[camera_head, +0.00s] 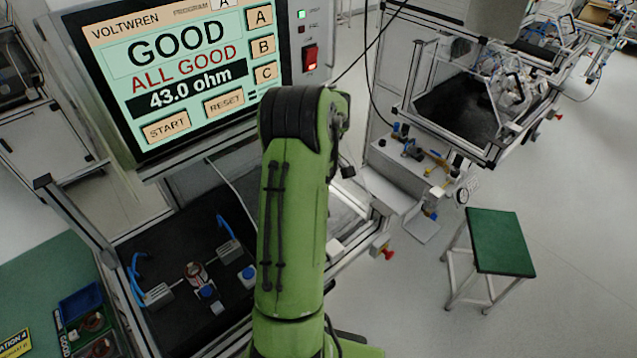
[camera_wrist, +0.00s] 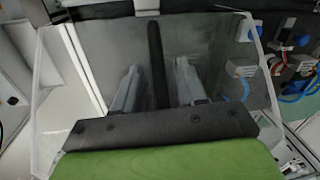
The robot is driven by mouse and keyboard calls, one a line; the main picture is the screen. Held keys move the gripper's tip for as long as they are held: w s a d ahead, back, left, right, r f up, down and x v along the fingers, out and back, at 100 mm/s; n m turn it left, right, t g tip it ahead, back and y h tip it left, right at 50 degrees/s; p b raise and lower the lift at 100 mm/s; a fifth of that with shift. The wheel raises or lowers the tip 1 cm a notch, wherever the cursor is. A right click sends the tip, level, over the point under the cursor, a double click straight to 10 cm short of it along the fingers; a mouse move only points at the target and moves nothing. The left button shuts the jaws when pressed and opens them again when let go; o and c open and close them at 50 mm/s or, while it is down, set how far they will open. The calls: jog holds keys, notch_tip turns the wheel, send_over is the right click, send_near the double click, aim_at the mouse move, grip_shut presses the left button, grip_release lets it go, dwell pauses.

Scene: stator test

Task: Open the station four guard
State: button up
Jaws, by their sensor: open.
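The wrist view shows a clear guard panel (camera_wrist: 222,55) with a dark upright bar, its handle (camera_wrist: 156,65), in the middle. My gripper (camera_wrist: 157,85) is open, with one grey finger on each side of the handle. I cannot tell whether either finger touches it. In the head view my green arm hides the gripper and most of the guard. The tester screen (camera_head: 180,65) reads GOOD, ALL GOOD, 43.0 ohm. A copper stator (camera_head: 195,271) sits in the dark test bay between grey clamp blocks.
A yellow station label (camera_head: 15,345) and a tray with stators (camera_head: 97,347) lie on the green surface at lower left. A blue bin (camera_head: 80,303) stands beside them. A green-topped stool (camera_head: 500,242) stands right on open floor. Another framed station (camera_head: 485,90) is behind.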

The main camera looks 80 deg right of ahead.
notch_tip(320, 180, up, 16)
jog(key=d+p, duration=0.1)
jog(key=p, duration=0.2)
jog(key=shift+s+d+f, duration=0.2)
jog(key=shift+s+d, duration=0.2)
